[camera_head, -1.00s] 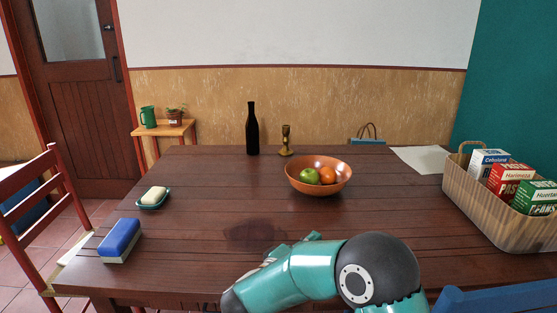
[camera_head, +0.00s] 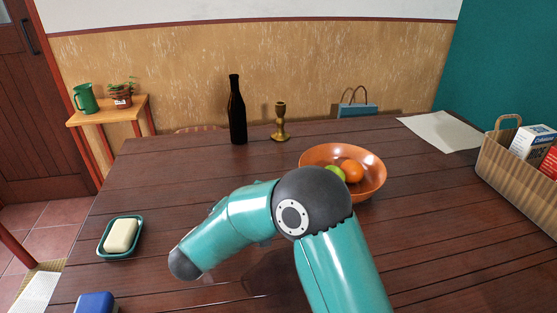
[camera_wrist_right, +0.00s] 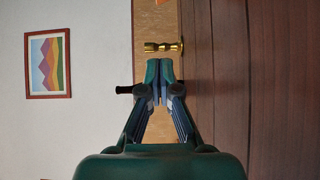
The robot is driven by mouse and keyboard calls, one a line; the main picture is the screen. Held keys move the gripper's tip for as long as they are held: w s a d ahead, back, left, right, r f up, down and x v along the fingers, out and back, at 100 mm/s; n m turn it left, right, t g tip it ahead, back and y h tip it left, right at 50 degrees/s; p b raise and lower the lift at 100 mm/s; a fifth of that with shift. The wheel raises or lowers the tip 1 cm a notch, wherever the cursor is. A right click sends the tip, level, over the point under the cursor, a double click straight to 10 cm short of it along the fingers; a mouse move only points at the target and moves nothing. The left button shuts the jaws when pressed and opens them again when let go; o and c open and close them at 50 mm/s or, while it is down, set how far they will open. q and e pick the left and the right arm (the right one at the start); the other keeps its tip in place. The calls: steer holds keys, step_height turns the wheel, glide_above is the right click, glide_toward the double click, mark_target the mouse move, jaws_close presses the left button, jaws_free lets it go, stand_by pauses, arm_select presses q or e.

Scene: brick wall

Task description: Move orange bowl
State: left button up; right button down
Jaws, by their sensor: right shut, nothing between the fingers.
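The orange bowl (camera_head: 372,186) stands upright on the dark wooden table, right of centre in the head view. It holds a green apple (camera_head: 335,174) and an orange fruit (camera_head: 352,171). My right arm reaches over the table in front of the bowl and overlaps its lower left edge in the picture; contact cannot be told. The right gripper is mostly hidden behind the arm there. My left gripper is in neither current view.
A dark bottle (camera_head: 237,112) and brass candlestick (camera_head: 280,124) stand behind the arm. A soap dish (camera_head: 121,253) and blue sponge (camera_head: 96,303) are at left. A basket (camera_head: 515,180) with boxes and white paper (camera_head: 441,131) are at right. Table between soap and bottle is clear.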

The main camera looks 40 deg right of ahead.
steer(key=shift+w+d, duration=0.15)
steer(key=shift+w, duration=0.1)
steer(key=shift+w+d, duration=0.1)
steer(key=shift+d, duration=0.15)
steer(key=b+x, duration=0.1)
steer(key=x, duration=0.7)
steer(key=shift+d+f+b, duration=0.1)
steer(key=shift+d+b, duration=0.2)
steer(key=shift+d, duration=0.1)
steer(key=shift+s+d+b, duration=0.45)
steer(key=shift+s+d, duration=0.6)
steer(key=shift+d, duration=0.15)
steer(key=shift+s+d, duration=0.25)
steer(key=shift+s, duration=0.2)
